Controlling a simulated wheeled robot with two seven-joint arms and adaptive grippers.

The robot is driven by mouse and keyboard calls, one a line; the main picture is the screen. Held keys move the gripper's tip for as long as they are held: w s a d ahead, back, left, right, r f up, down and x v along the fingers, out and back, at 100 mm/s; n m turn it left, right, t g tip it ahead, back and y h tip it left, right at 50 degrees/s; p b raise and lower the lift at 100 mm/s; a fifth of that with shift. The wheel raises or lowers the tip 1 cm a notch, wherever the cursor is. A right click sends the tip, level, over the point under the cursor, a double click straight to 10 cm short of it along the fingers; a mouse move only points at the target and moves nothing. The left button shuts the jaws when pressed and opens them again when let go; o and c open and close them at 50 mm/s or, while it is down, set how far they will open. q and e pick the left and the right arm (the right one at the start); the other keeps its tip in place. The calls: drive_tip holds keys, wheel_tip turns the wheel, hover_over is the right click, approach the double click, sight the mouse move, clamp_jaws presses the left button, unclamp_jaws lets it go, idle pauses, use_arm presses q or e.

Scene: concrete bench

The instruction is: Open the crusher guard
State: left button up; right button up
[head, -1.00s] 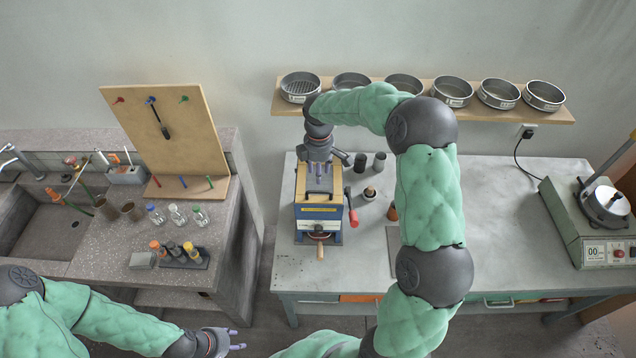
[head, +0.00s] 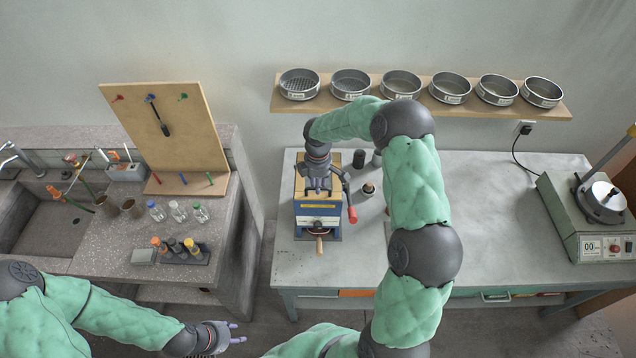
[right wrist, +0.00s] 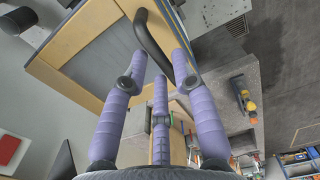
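The crusher (head: 319,222), blue with wooden sides and a red-knobbed side lever (head: 351,213), stands on the bench. Its top is mostly hidden under my right gripper (head: 318,196). In the right wrist view, a grey panel with a wooden frame (right wrist: 92,52) carries a curved black handle (right wrist: 152,42). The purple fingers of my right gripper (right wrist: 160,68) are spread, with the handle between them; whether any finger touches it I cannot tell. My left gripper (head: 236,333) is open and empty, low in the head view, far from the crusher.
A shelf (head: 420,107) of sieves hangs behind the bench (head: 500,220). Dark cylinders (head: 360,158) stand right of the crusher. A green machine (head: 590,215) stands at the far right. A stone counter (head: 100,250) with sink, bottles and tool board lies left, across a gap.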

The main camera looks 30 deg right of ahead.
clamp_jaws()
